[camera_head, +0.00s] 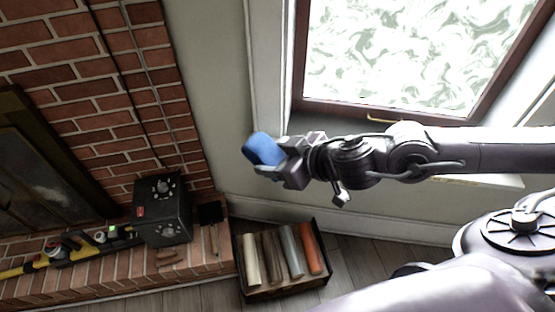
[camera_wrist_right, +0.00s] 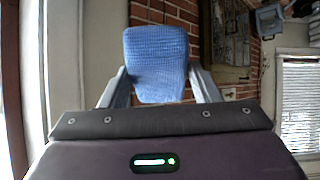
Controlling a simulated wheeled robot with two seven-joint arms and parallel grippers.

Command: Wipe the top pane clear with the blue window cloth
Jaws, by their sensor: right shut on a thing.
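My right gripper (camera_head: 276,166) is shut on the blue window cloth (camera_head: 262,149). In the right wrist view the cloth (camera_wrist_right: 156,62) stands out between the two fingers. The gripper is in front of the wall, left of and below the window. The top pane (camera_head: 415,50) is covered with white and greenish swirled smears over the whole part in view. The cloth is apart from the pane. My left gripper does not show.
A brown window frame with a brass handle (camera_head: 385,119) edges the pane. Below are a crate (camera_head: 285,294) with several rolls, a black box (camera_head: 162,212) on the brick hearth, and a yellow-black tool (camera_head: 62,247). The brick fireplace (camera_head: 140,80) stands at left.

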